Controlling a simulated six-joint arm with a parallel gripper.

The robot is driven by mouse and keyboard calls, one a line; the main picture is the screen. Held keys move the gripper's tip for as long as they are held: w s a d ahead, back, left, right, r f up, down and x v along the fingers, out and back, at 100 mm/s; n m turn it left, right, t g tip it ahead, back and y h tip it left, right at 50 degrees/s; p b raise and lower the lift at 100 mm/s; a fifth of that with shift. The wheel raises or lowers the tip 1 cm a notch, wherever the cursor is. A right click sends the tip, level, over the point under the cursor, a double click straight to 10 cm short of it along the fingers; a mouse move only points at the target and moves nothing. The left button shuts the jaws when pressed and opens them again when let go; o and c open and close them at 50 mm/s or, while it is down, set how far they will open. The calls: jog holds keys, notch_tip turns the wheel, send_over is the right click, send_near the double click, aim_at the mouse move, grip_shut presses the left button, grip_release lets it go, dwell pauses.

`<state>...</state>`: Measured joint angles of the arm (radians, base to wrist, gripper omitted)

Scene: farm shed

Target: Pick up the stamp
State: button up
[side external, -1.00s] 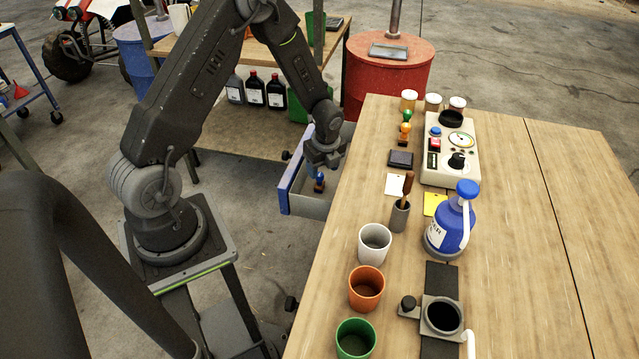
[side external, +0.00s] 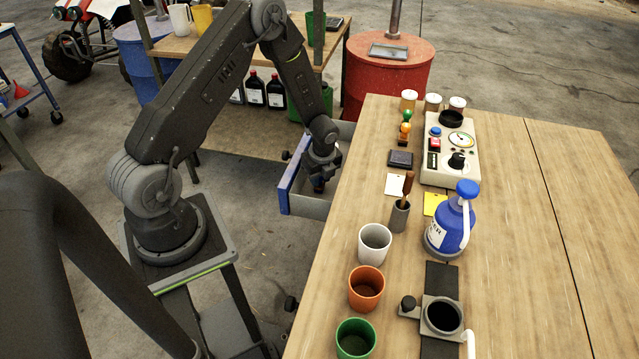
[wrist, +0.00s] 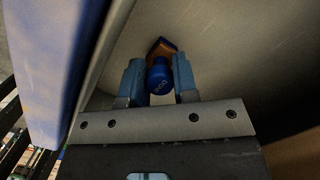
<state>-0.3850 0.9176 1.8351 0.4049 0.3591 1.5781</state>
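The stamp has a blue knob (wrist: 160,80) with lettering on top and an orange-brown base (wrist: 161,46). It stands inside the pulled-out drawer (side external: 313,206), which has a blue front and grey walls. My gripper (wrist: 159,79) reaches down into the drawer. Its two fingers are open, one on each side of the blue knob, with very little space between fingers and knob. In the side view my gripper (side external: 319,184) hides most of the stamp, and only a little blue shows at its fingertips.
The drawer front (wrist: 45,60) rises close on the left in the wrist view. The wooden bench (side external: 500,250) is beside the drawer. On it are a dark ink pad (side external: 400,159), a green-knobbed stamp (side external: 407,116), an orange one (side external: 404,133), cups and a blue bottle (side external: 452,228).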

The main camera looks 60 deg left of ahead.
jog(key=c, duration=0.4)
jog(key=shift+r, duration=0.15)
jog(key=shift+c, duration=0.2)
notch_tip(320, 180, up, 10)
jog(key=shift+f, duration=0.1)
